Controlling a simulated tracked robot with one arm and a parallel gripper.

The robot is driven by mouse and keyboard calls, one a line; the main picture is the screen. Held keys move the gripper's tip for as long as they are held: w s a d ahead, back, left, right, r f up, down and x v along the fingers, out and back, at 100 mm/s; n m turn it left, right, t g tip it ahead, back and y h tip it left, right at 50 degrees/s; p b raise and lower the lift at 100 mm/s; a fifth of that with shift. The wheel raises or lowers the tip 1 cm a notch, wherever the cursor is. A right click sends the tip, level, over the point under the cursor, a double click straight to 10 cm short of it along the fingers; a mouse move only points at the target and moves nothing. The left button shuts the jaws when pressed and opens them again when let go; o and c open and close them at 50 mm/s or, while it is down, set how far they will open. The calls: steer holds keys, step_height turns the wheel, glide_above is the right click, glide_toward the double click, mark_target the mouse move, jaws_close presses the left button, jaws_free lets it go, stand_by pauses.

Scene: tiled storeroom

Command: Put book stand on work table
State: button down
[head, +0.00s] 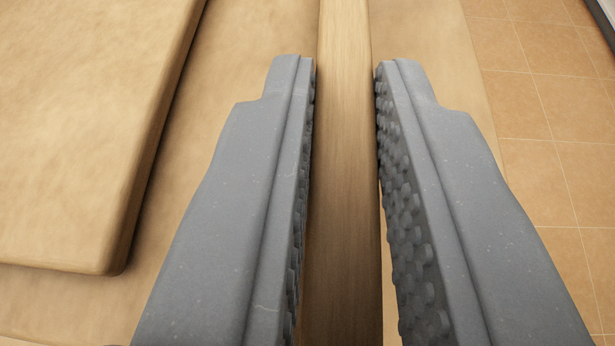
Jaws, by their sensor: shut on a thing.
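My gripper (346,66) points away from me in the middle of the view. Its two grey fingers, with studded inner pads, are shut on a long light-brown wooden bar (343,200). The bar runs from the top edge to the bottom edge of the picture between the fingers. I take it to be part of the book stand; the rest of the stand's shape cannot be told from this close. A pale wooden surface (235,60) lies beyond the bar on both sides. Whether it is the work table or part of the stand cannot be told.
A thick wooden board (80,120) with rounded edges fills the upper left, close to the left finger. Orange-brown floor tiles (550,110) show at the right, past the wood's edge. A dark and pale object (605,18) is cut off at the top right corner.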

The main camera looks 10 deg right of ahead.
steer(key=shift+f+b, duration=0.55)
steer(key=shift+f, duration=2.45)
